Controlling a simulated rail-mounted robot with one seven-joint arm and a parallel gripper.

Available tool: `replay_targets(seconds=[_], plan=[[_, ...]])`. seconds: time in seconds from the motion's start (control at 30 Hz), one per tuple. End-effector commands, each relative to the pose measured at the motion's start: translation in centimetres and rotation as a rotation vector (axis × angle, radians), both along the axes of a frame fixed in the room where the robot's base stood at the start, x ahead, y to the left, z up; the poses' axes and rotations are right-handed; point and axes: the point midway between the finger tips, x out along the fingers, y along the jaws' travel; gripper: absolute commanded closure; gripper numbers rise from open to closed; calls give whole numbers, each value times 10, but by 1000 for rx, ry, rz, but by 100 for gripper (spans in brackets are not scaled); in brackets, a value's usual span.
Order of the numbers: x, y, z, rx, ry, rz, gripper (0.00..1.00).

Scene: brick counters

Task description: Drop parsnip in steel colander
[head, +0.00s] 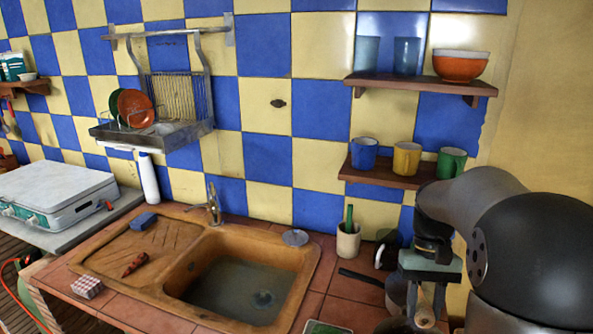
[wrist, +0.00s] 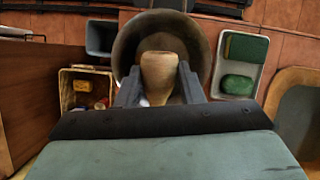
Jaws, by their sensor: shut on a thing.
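My gripper (wrist: 159,72) is shut on the parsnip (wrist: 161,78), a pale tan, tapering root, held between the two fingers. In the wrist view the parsnip appears over the round, dark grey colander (wrist: 127,45), whose rim shows behind and to both sides of it. The height of the parsnip over the colander cannot be told. In the head view my gripper (head: 426,296) points down at the lower right, with the tan parsnip (head: 425,316) between its fingers. The colander is not clearly made out there.
In the wrist view, a bin with small items (wrist: 87,88) stands left, a grey container (wrist: 100,38) behind it, and a tray with green things (wrist: 240,62) right. The head view shows the sink (head: 312,262), a utensil pot (head: 348,241) and a dark handle (head: 361,278).

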Motion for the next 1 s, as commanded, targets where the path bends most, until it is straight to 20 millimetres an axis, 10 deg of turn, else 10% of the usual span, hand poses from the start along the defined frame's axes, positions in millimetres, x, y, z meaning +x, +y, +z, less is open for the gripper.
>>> replay_targets(seconds=[0.27,1.0], plan=[[-20,-11,11,-2,2,-23,88],[-19,-11,-44,-2,2,-23,88]])
